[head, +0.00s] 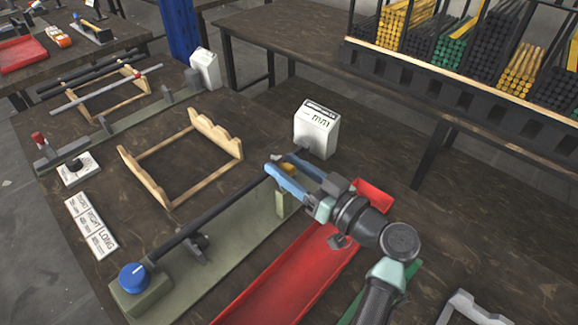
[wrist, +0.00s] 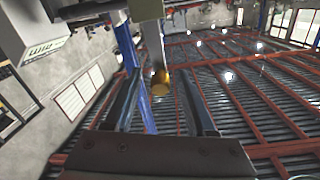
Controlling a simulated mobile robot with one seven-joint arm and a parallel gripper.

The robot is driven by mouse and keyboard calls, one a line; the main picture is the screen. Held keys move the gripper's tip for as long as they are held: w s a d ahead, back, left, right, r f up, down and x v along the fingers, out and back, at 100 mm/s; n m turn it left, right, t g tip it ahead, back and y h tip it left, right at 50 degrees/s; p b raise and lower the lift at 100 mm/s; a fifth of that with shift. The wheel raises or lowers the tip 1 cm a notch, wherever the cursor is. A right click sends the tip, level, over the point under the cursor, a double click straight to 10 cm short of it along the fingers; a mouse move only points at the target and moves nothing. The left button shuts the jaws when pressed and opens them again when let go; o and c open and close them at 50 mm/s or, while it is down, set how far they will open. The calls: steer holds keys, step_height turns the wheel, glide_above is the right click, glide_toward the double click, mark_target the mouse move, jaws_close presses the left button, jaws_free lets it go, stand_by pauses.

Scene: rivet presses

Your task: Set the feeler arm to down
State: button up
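The feeler arm shows in the wrist view as a grey bar with a yellow tip (wrist: 160,84), between my gripper's fingers. That view is upside down, so the arm seems to point up. In the head view its yellow tip (head: 288,168) shows between the blue fingers, at the far end of the green-grey gauge bed (head: 225,250). My gripper (head: 283,161) is open around the tip; the wrist view shows a gap on both sides (wrist: 160,76). The feeler arm's lower part is mostly hidden. A white mm readout box (head: 317,130) stands just behind.
A black rod (head: 205,220) lies along the bed, with a blue knob (head: 133,276) at its near end. A red tray (head: 290,275) lies right of the bed under my arm. A wooden rack (head: 150,180) stands left. A second gauge (head: 120,125) is farther back.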

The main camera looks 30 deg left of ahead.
jaws_close()
steer(key=shift+d, duration=0.1)
stand_by(1.1)
